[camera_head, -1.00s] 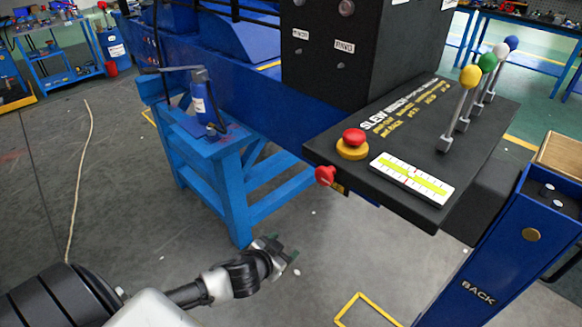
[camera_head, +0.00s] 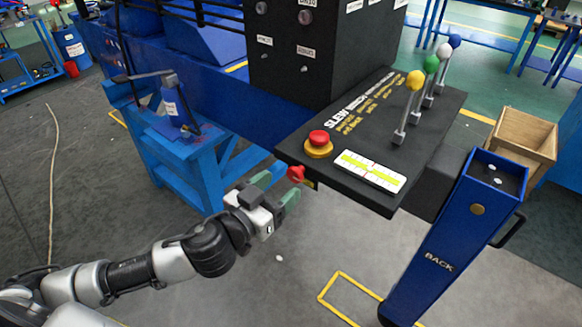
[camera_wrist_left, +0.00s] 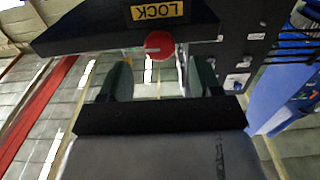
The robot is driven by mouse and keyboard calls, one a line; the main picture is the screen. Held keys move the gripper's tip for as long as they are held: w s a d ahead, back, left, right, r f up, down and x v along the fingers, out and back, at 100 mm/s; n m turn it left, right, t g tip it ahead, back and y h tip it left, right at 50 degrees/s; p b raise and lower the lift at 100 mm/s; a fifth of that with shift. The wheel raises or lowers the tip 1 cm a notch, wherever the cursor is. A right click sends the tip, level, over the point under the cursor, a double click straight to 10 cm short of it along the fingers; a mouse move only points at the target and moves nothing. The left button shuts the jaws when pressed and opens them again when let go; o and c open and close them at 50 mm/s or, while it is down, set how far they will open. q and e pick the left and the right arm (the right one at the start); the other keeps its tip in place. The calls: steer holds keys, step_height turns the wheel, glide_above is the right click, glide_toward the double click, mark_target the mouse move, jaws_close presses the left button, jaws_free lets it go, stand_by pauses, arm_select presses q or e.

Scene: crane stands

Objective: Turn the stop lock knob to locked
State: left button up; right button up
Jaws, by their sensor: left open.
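The stop lock knob (camera_head: 296,174) is a small red knob on the front edge of the black console (camera_head: 375,195), below the red mushroom button. In the left wrist view the red knob (camera_wrist_left: 159,45) shows just beyond and between the fingers, beside a yellow LOCK label (camera_wrist_left: 157,11). My left gripper (camera_head: 278,186) is open, with its green-grey fingertips just short of the knob. In the left wrist view the left gripper (camera_wrist_left: 158,78) has one finger on each side of the picture's middle, with nothing held. Whether a fingertip touches the knob I cannot tell. My right gripper is not in view.
A red mushroom button (camera_head: 318,140) on a yellow base, a level gauge (camera_head: 370,170) and several ball-topped levers (camera_head: 407,105) stand on the console. A blue stand (camera_head: 185,150) is left of the gripper. A blue BACK post (camera_head: 450,230) stands right.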

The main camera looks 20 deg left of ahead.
mark_target(293, 176)
arm_select(q)
steer(key=shift+p+x, duration=0.65)
steer(key=shift+x, duration=1.7)
steer(key=shift+c, duration=0.2)
steer(key=c, duration=0.9)
steer(key=shift+o, duration=0.2)
